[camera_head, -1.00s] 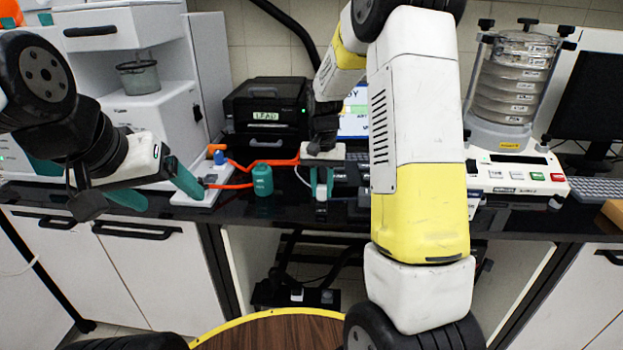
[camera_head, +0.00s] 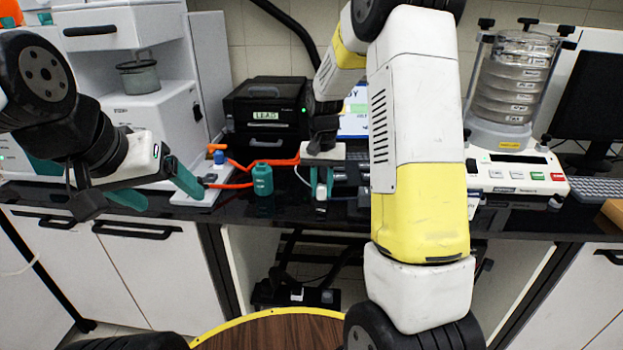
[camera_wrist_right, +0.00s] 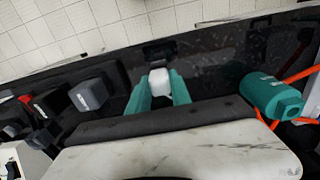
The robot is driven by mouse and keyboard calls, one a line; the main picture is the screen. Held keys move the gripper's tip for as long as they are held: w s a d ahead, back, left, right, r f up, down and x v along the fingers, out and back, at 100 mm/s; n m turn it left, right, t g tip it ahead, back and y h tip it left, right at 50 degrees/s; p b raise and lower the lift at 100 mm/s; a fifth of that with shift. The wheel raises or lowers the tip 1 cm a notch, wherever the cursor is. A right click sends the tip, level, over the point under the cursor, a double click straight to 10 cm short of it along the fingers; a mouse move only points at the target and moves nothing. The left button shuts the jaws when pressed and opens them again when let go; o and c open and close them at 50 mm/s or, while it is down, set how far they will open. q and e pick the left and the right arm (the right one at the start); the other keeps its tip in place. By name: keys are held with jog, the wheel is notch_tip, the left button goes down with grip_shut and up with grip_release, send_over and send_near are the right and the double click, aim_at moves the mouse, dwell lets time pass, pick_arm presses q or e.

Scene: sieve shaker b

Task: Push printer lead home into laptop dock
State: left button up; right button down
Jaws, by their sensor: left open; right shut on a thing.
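My right gripper (camera_head: 321,184) is shut on a white plug, the printer lead's end, just above the black bench top. In the right wrist view the white plug (camera_wrist_right: 158,82) sits between the two teal fingers of this gripper (camera_wrist_right: 160,92). A small dark block (camera_wrist_right: 159,50), possibly the laptop dock, lies just beyond the plug. I cannot tell whether plug and block touch. A thin pale cable (camera_head: 301,177) shows left of the right gripper. My left gripper (camera_head: 157,190) is open and empty at the bench's front edge on the left.
A black printer (camera_head: 265,112) labelled LEAD stands behind. Grey blocks (camera_wrist_right: 88,95) lie left in the right wrist view. The sieve shaker (camera_head: 512,160) stands right.

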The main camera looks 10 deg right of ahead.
aim_at(322, 186)
jog(key=shift+f, duration=0.5)
dwell(0.4)
jog(key=c, duration=1.1)
grip_release()
notch_tip(322, 186, up, 7)
jog(key=shift+f, duration=0.15)
jog(key=shift+r, duration=0.6)
